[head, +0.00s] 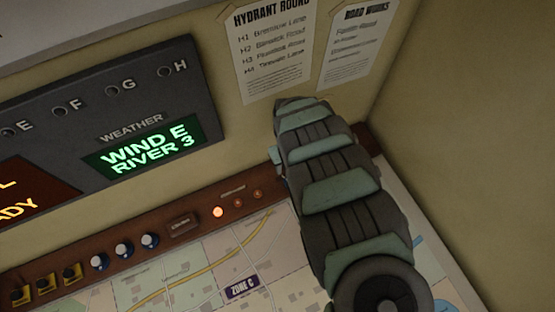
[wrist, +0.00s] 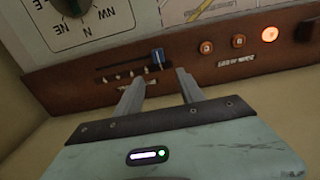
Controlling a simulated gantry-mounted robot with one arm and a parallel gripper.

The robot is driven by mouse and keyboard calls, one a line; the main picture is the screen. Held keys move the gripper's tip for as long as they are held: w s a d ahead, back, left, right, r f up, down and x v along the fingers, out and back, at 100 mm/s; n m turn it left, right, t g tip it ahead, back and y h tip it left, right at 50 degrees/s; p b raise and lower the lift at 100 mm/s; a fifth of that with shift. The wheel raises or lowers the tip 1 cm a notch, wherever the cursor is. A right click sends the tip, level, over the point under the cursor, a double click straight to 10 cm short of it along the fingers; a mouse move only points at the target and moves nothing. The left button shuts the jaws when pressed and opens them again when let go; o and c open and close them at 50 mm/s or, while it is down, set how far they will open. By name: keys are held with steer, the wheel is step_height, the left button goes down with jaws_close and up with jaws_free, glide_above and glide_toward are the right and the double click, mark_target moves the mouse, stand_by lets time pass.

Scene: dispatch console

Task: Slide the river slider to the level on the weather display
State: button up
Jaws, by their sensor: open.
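The weather display (head: 145,148) glows green in the head view and reads "WIND E" and "RIVER 3". In the wrist view the river slider (wrist: 157,57) is a small blue knob near the right end of a dark slot (wrist: 120,64) in the brown wooden rail. Pale scale marks run along the slot; their numbers are too small to read. My gripper (wrist: 159,75) is open and empty. Its fingertips are just below the knob in the picture, one toward each side, and I cannot tell whether they touch it. In the head view my arm hides the slider.
Beside the slider are an orange lit lamp (wrist: 269,34) and two unlit round ones. Blue-and-white knobs (head: 124,249) and yellow switches (head: 72,273) line the rail (head: 181,224). A map lies in front of it.

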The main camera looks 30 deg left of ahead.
mark_target(287, 182)
steer(key=f+b, duration=0.1)
steer(key=f, duration=0.2)
steer(key=f+b, duration=0.2)
steer(key=f, duration=0.1)
steer(key=f+b, duration=0.1)
steer(key=f, duration=0.2)
steer(key=shift+s+d+f, duration=0.3)
steer(key=shift+w+d+f+b, duration=0.15)
steer(key=shift+f+b, duration=0.15)
steer(key=shift+f, duration=0.4)
jaws_close()
stand_by(0.5)
